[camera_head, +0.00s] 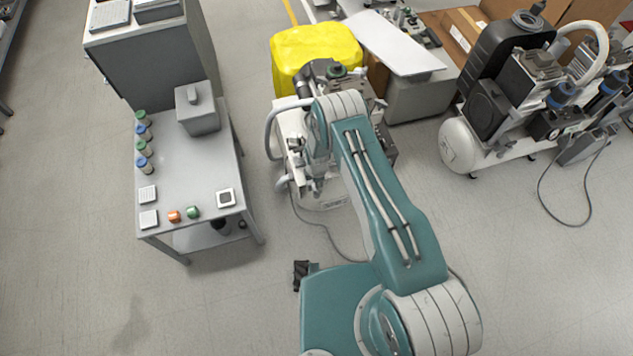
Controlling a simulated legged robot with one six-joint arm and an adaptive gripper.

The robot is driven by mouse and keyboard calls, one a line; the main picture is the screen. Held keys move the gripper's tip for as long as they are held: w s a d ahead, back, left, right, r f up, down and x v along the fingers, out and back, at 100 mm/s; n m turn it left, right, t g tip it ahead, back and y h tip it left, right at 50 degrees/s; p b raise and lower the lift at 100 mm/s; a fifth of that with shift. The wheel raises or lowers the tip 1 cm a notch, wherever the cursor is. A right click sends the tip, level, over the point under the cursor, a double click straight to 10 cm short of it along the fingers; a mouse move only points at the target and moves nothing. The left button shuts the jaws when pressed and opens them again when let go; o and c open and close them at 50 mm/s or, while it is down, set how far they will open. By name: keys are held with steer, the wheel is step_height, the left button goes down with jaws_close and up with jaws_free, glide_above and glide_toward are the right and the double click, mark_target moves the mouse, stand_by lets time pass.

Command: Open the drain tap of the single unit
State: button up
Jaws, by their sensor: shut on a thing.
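The single unit (330,200) is a compressor with a white tank, a pale handle loop on its left and dark parts on top. It stands on the floor in the middle of the view, partly covered by my arm. My gripper (316,184) points down at the near side of the unit, low by the white tank. Its fingers are shut on a small part there, at the place of the drain tap. The tap itself is hidden by the fingers and too small to make out.
A grey table (185,175) with bottles, a grey box and small pads stands to the left. A yellow bin (315,50) is behind the unit. A larger compressor (480,145) stands to the right. A cable (325,232) lies on the floor near the unit. Floor at front left is clear.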

steer(key=o, duration=1)
steer(key=shift+w+d, duration=0.1)
step_height(320, 180, up, 12)
steer(key=shift+f, duration=0.1)
stand_by(0.4)
